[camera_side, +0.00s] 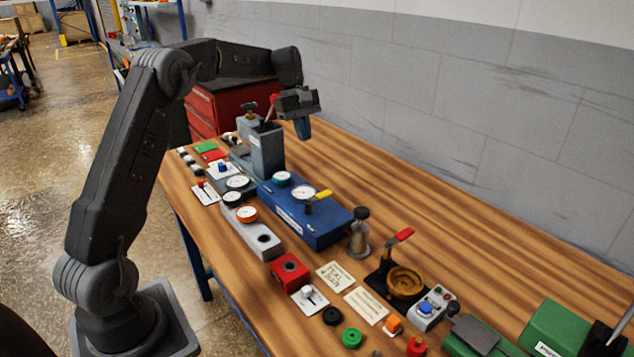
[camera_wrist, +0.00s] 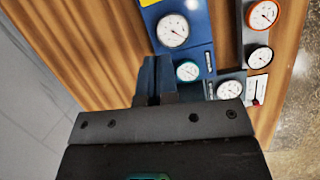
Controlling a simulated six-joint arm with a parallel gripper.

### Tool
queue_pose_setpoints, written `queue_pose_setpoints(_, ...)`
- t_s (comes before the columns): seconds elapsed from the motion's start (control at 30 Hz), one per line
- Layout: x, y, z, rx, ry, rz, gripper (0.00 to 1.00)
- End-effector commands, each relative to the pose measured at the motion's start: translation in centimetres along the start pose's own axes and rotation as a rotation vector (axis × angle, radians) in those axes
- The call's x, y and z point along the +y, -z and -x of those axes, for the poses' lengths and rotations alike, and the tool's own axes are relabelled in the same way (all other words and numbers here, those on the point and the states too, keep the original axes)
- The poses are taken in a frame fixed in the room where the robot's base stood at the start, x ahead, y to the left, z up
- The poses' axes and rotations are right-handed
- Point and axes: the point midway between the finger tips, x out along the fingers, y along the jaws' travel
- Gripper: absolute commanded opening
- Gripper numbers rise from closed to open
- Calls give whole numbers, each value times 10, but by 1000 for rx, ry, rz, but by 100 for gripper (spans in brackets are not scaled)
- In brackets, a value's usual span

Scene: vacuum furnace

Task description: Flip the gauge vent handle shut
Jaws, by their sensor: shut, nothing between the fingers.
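A yellow lever handle (camera_side: 323,195) sits on top of the blue block (camera_side: 318,233), beside a white-faced gauge (camera_side: 303,192). It looks the likeliest gauge vent handle, but I cannot read a label that confirms it. In the wrist view a bit of yellow (camera_wrist: 150,3) shows at the top edge, near the large white gauge (camera_wrist: 173,30) on the blue block. My gripper (camera_side: 304,134) is shut and empty, pointing down in the air near the grey box, above and behind the handle. Its fingers also show in the wrist view (camera_wrist: 154,75), where they hide part of the bench.
A grey upright box (camera_side: 262,150) with a red-tipped lever stands left of my gripper. A teal-rimmed gauge (camera_side: 282,178) is on the blue block. A dark-knobbed metal post (camera_side: 360,232) and a red-handled lever (camera_side: 400,237) stand to the right. The bench behind the blue block is clear.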

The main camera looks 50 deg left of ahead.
Motion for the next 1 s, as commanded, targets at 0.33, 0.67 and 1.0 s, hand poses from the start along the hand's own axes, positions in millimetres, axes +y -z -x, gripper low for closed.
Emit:
queue_pose_setpoints(0.33,4,50,-24,-73,18,167,0)
queue_pose_setpoints(0.67,4,51,-25,-73,18,170,0)
queue_pose_setpoints(1.0,3,47,-62,-76,23,168,0)
